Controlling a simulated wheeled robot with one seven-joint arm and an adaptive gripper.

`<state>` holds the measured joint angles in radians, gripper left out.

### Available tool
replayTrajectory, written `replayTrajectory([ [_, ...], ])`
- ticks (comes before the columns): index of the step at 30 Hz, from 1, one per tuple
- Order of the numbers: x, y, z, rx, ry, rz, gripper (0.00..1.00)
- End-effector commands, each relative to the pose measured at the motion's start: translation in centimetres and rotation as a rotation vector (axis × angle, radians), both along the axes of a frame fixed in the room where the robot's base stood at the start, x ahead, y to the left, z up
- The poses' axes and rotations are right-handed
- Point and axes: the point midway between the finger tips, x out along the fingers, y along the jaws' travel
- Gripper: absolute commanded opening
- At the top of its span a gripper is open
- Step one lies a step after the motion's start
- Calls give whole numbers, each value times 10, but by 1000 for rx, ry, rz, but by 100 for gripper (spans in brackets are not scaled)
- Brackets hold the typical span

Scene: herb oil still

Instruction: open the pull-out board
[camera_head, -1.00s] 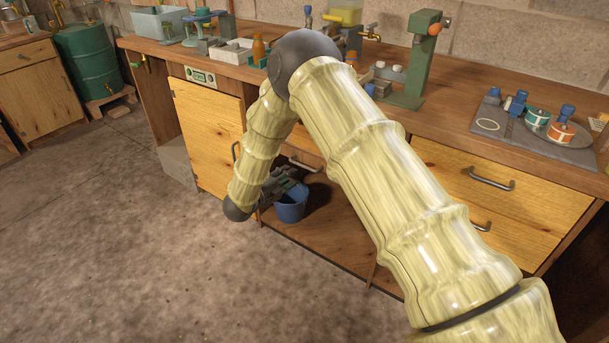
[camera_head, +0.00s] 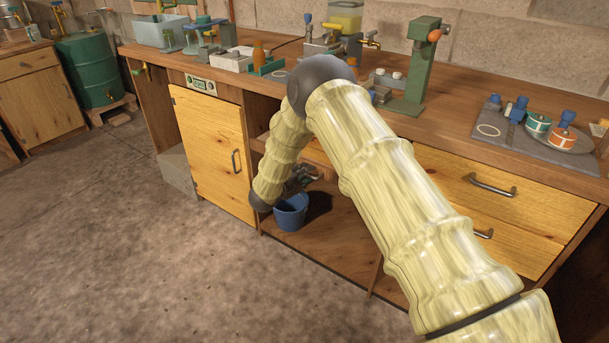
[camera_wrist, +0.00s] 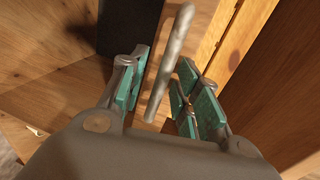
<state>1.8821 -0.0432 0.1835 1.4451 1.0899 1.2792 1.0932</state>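The pull-out board (camera_head: 318,158) is under the worktop in the middle bay, mostly hidden behind my arm in the head view. In the wrist view a grey bar handle (camera_wrist: 172,60) runs slantwise between the finger pads. My gripper (camera_wrist: 164,92) is open around this bar, with gaps visible on both sides. In the head view my gripper (camera_head: 303,177) is small and partly hidden by my forearm, just above and behind the blue bucket's rim. How far the board stands out cannot be told.
A blue bucket (camera_head: 290,212) stands on the bay's floor close below my gripper. A cabinet door (camera_head: 215,150) with a handle is to the left, and drawers (camera_head: 500,200) are to the right. Still equipment covers the worktop (camera_head: 450,120). The floor in front is clear.

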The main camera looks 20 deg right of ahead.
Motion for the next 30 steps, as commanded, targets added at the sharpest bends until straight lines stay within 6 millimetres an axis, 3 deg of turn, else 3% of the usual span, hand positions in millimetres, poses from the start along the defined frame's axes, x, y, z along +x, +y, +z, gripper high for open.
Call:
replayTrajectory([
  [8, 1, -1, 0, 0, 0, 0, 32],
  [13, 0, -1, 0, 0, 0, 0, 1],
  [14, 0, -1, 0, 0, 0, 0, 0],
  [23, -1, 0, 0, 0, 0, 0, 0],
  [30, -18, 12, 1, 0, 2, -7, 0],
])
